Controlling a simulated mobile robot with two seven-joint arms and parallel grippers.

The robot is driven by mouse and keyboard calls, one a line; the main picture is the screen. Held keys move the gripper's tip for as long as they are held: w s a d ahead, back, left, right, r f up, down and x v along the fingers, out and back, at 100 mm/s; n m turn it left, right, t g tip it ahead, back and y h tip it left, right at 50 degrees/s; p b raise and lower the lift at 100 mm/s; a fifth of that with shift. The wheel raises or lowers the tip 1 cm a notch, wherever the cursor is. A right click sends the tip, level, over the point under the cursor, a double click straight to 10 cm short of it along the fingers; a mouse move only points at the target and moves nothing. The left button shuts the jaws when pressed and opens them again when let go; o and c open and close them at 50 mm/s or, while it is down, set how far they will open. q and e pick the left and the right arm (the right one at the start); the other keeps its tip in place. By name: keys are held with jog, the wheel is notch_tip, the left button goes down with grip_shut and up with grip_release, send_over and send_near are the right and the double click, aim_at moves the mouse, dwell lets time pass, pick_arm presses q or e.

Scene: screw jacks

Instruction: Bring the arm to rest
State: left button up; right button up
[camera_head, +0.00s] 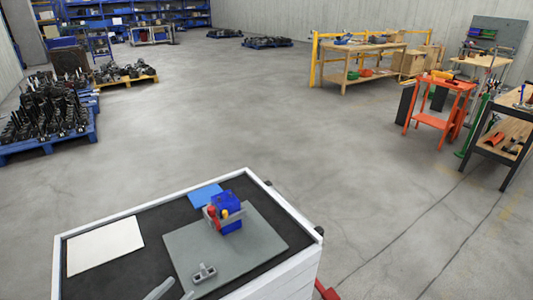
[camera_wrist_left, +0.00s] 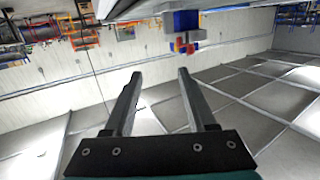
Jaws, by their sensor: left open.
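My left gripper (camera_head: 181,288) shows only its two finger ends at the bottom edge of the head view. It is open, with nothing between its fingers. In the left wrist view its fingers (camera_wrist_left: 159,74) are spread apart in front of the room. A blue block-like device (camera_head: 228,208) with red, yellow and grey parts stands on a grey plate (camera_head: 260,237) on the cart. It also shows small at the top of the left wrist view (camera_wrist_left: 182,20), apart from the fingers. My right gripper is not in view.
The white-sided cart (camera_head: 290,276) has a dark top with a white sheet (camera_head: 105,245) and a blue sheet (camera_head: 205,195). Pallets of dark parts (camera_head: 45,112) stand at left. An orange stand (camera_head: 440,103) and workbenches are at right. Open floor lies between.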

pick_arm(q)
jog(key=shift+w+d+f+n+y, duration=0.15)
jog(key=shift+n+y, duration=0.25)
jog(key=shift+y, duration=0.4)
jog(key=y, duration=0.1)
jog(key=n+y, duration=0.1)
jog(key=f+n+g+y, duration=0.1)
jog(key=shift+s+f+y, duration=0.1)
jog(key=shift+s+y, duration=0.15)
jog(key=shift+y, duration=0.05)
jog(key=s+d+n+g+y, duration=0.1)
jog(key=s+d+g+y, duration=0.2)
jog(key=s+g, duration=1.05)
jog(key=s+f+t+b, duration=0.1)
jog(key=s+f+b, duration=0.15)
jog(key=f, duration=1.15)
jog(key=s+f+t+b, duration=0.1)
jog(key=s+f, duration=0.2)
jog(key=f, duration=1)
jog(key=s+a+f+g+b, duration=0.1)
jog(key=s+a+f+b, duration=0.1)
jog(key=s+f, duration=1.3)
jog(key=shift+a+f+b, duration=0.3)
jog(key=shift+f+b, duration=0.2)
jog(key=shift+f, duration=0.1)
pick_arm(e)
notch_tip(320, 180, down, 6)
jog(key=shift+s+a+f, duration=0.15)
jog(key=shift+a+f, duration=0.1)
